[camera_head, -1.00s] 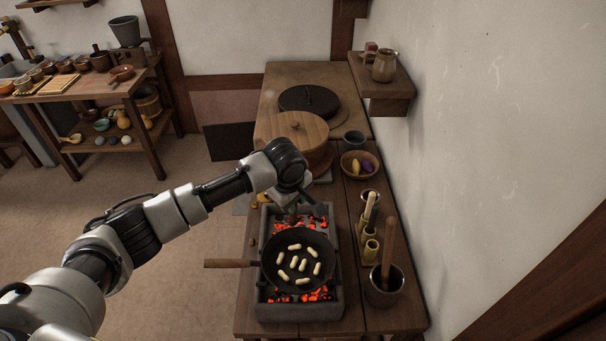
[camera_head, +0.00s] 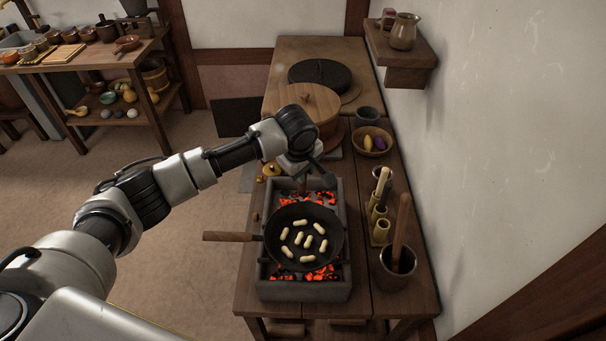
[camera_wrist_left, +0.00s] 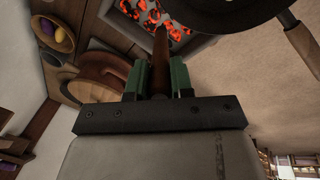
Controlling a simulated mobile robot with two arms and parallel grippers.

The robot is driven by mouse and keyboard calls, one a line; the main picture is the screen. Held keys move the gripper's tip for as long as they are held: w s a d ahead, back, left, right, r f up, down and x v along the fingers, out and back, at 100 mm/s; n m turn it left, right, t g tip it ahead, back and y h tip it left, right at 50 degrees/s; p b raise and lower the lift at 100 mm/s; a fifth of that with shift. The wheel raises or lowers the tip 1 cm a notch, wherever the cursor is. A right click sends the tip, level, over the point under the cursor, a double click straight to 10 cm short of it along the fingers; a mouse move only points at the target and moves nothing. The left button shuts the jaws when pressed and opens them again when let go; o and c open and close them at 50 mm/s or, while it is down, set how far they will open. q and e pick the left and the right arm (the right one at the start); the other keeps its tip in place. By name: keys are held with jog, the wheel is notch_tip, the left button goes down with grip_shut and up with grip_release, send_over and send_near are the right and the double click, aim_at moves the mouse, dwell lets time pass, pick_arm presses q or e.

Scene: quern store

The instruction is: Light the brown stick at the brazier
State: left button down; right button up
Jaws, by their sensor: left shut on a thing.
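My left gripper (camera_wrist_left: 161,82) is shut on the brown stick (camera_wrist_left: 160,50), which sticks out between the green fingers toward the glowing coals in the left wrist view. In the head view the left gripper (camera_head: 304,173) is over the far end of the brazier (camera_head: 300,292), mostly hidden by my wrist. A short piece of the stick shows below it there, close to the coals (camera_head: 322,199). I cannot tell whether its tip touches them. No flame shows on the stick. My right gripper is not in view.
A black pan (camera_head: 336,245) with several pale pieces lies across the brazier, its handle (camera_head: 230,237) pointing left. A wooden-lidded pot (camera_head: 300,100) stands behind. Bamboo cups (camera_head: 381,229), a mortar (camera_head: 392,275) and a bowl (camera_head: 372,151) stand right. Open floor lies left.

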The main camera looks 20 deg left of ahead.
aim_at(302, 190)
pick_arm(q)
jog(key=shift+b+x, duration=1.45)
jog(key=shift+b, duration=0.2)
jog(key=shift+w+a+f+b, duration=0.2)
jog(key=shift+w+f, duration=0.1)
jog(key=shift+f, duration=0.45)
jog(key=shift+w+a+f+b, duration=0.1)
jog(key=shift+w+f+b, duration=0.15)
jog(key=shift+f, duration=0.45)
jog(key=shift+w+a+f+b, duration=0.2)
jog(key=shift+w+f, duration=0.1)
jog(key=shift+f, duration=0.45)
